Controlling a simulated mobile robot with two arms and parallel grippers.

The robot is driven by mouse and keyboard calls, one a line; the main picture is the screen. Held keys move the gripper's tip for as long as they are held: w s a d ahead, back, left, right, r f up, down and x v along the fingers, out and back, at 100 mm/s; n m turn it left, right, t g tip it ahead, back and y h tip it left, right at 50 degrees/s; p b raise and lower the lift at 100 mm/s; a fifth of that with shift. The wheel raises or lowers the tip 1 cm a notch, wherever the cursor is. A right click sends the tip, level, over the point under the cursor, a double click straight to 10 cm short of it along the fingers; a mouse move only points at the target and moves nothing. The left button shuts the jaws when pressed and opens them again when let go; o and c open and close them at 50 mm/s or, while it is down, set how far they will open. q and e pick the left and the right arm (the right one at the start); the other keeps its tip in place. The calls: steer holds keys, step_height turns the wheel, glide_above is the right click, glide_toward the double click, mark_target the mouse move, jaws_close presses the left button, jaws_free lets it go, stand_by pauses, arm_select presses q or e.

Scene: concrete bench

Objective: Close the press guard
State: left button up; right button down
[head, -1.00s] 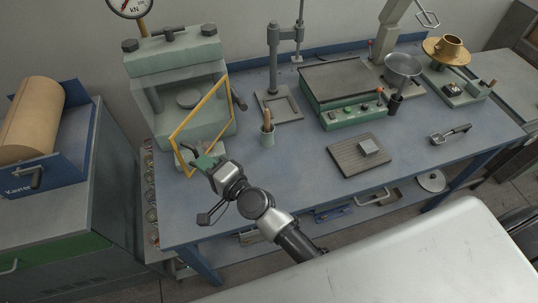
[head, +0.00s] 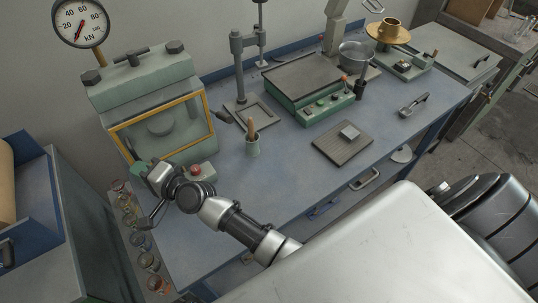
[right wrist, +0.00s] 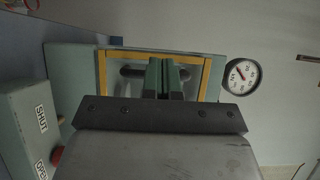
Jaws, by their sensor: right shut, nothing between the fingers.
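The press (head: 140,83) is a pale green machine at the back left of the bench. Its guard (head: 155,110), a clear panel in a yellow frame, lies flat across the press front, with a round platen visible behind it. The frame also shows in the right wrist view (right wrist: 102,75). My right gripper (head: 141,168) is shut and empty at the guard's lower left corner. In the right wrist view its green fingers (right wrist: 165,78) are together in front of the panel. I cannot tell whether they touch it. My left gripper is out of view.
A control box with a red button (head: 196,170) sits below the guard; SHUT and OPEN labels show on it (right wrist: 42,120). A dial gauge (head: 80,22) rises above the press.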

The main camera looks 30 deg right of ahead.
steer(key=shift+x, duration=0.95)
steer(key=shift+w+d+r, duration=0.1)
steer(key=shift+w+d, duration=0.05)
